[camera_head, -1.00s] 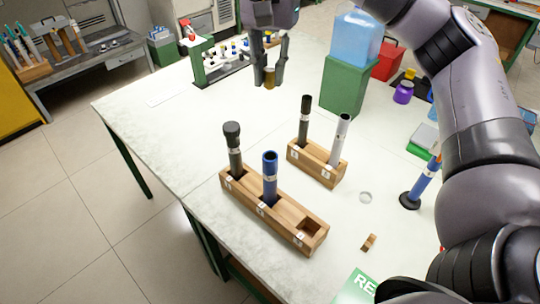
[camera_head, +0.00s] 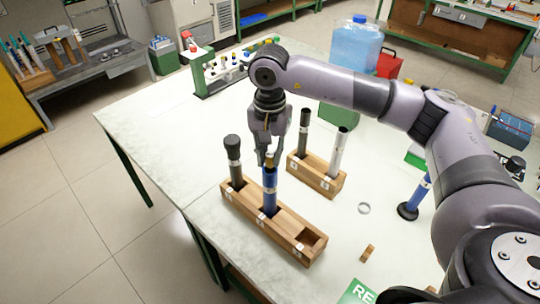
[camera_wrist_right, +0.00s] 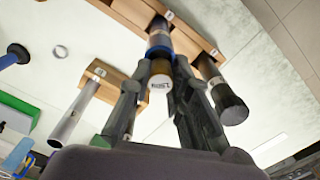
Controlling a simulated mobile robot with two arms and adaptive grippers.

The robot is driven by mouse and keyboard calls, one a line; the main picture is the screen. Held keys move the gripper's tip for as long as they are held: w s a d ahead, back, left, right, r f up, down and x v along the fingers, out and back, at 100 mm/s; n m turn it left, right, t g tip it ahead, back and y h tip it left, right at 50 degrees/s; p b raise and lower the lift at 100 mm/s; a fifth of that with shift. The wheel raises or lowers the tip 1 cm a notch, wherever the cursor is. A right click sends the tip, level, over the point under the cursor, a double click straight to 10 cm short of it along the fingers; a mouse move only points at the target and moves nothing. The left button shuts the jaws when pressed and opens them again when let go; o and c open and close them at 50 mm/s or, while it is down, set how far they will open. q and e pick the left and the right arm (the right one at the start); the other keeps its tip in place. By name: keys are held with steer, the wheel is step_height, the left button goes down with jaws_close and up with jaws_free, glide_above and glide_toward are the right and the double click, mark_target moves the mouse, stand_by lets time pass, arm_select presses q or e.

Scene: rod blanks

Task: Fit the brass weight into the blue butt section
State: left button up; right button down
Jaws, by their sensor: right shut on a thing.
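The blue butt section (camera_head: 269,190) stands upright in the middle hole of the long wooden block (camera_head: 285,236). My right gripper (camera_head: 268,157) points down over its mouth, with its fingers shut on the brass weight (camera_head: 269,161). In the right wrist view the brass weight (camera_wrist_right: 159,84) shows its pale, lettered end between the fingers (camera_wrist_right: 160,68), in line with the blue rim of the butt section (camera_wrist_right: 160,50). I cannot tell whether the weight's lower end is inside the tube or just above it. My left gripper is not in view.
A dark capped rod (camera_head: 234,160) stands close left of the blue one. A smaller wooden block (camera_head: 317,178) behind holds a dark rod (camera_head: 303,130) and a silver rod (camera_head: 337,150). A ring (camera_head: 363,208) and a small wooden piece (camera_head: 368,253) lie to the right.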

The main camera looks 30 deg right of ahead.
mark_target(271, 167)
steer(key=shift+d+f, duration=0.1)
steer(key=shift+f, duration=0.75)
steer(key=shift+f+b, duration=0.45)
steer(key=shift+b, duration=0.05)
steer(key=shift+s+f, duration=0.15)
steer(key=shift+f, duration=0.05)
steer(key=shift+s, duration=0.1)
steer(key=c, duration=1.9)
jaws_free()
steer(key=o, duration=0.4)
steer(key=shift+f, duration=0.1)
